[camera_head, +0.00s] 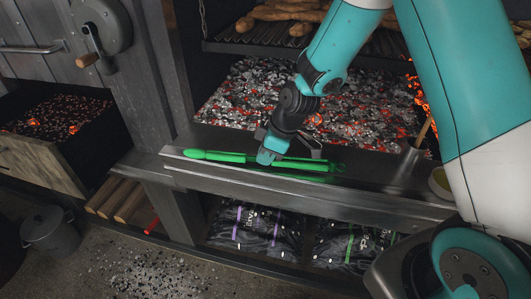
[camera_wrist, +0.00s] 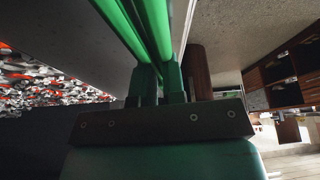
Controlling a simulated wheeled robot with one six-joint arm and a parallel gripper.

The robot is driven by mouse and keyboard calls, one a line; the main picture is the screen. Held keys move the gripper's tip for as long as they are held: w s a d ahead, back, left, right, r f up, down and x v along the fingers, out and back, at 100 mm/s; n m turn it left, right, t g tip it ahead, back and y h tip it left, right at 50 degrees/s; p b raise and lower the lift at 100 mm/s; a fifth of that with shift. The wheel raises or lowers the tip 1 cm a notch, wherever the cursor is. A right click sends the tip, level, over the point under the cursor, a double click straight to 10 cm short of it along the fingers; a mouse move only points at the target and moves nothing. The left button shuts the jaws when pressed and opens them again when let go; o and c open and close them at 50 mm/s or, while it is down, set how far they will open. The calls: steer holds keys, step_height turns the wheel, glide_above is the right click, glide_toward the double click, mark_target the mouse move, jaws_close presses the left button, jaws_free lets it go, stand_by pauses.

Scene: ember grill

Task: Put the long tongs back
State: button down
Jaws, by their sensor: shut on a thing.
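The long tongs (camera_head: 225,157) are bright green and lie lengthwise along the grey metal ledge (camera_head: 375,178) in front of the grill in the head view. My gripper (camera_head: 272,158) is shut on the tongs near their middle and hides part of them. In the wrist view the green tongs (camera_wrist: 150,25) run away from my gripper (camera_wrist: 158,85) toward the top of the picture, as two bars side by side. I cannot tell whether the tongs touch the ledge or hang just above it.
Glowing coals (camera_head: 240,95) lie behind the ledge, under a grate (camera_head: 285,42) with bread-like food. A container with a wooden handle (camera_head: 423,130) and a small bowl (camera_head: 440,180) stand on the ledge's right. Charcoal bags (camera_head: 255,230) lie below. A bucket (camera_head: 50,230) stands at left.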

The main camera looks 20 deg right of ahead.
jaws_free()
stand_by(0.6)
steer(key=shift+r, duration=0.1)
steer(key=p+v, duration=0.6)
steer(key=v, duration=0.3)
stand_by(0.5)
